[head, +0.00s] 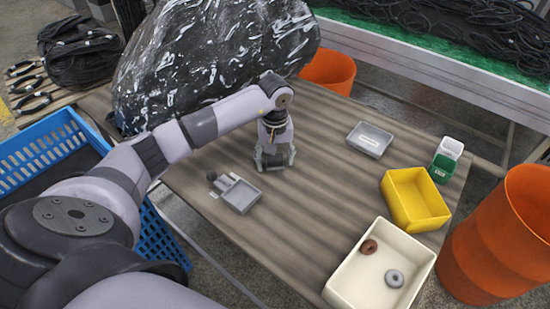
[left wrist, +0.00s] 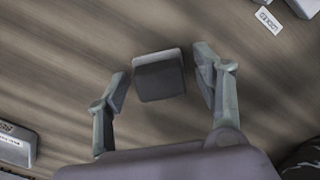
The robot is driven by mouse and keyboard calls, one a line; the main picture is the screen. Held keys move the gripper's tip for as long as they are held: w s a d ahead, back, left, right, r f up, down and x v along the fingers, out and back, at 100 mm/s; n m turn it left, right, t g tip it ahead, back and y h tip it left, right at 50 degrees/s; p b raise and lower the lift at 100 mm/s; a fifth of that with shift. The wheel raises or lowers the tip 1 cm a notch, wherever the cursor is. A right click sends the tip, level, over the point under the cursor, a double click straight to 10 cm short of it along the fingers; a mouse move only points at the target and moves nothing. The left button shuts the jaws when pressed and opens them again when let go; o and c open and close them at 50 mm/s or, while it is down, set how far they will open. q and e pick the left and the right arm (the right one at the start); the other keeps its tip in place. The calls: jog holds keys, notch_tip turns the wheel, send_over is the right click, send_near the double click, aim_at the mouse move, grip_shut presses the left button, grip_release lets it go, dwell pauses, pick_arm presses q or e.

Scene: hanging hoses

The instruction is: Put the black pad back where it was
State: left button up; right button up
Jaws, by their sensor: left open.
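The black pad (left wrist: 159,75) is a small dark block in the left wrist view. It lies between the spread fingers of my left gripper (left wrist: 160,92), with a visible gap on each side. In the head view my left gripper (head: 275,160) points down, low over the middle of the table, and the pad is hard to make out there. My left gripper is open and holds nothing. My right gripper is not in view.
On the brown table (head: 300,235) are a grey tray with small parts (head: 241,197), a grey labelled tray (head: 370,139), a yellow bin (head: 414,198) and a cream bin (head: 372,290) with two rings. A black plastic-wrapped bulk (head: 215,60) stands behind my arm.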

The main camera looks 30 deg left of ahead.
aim_at(275, 157)
pick_arm(q)
jog(key=shift+r, duration=0.65)
notch_tip(275, 157, up, 11)
dwell(0.4)
jog(key=shift+r, duration=0.1)
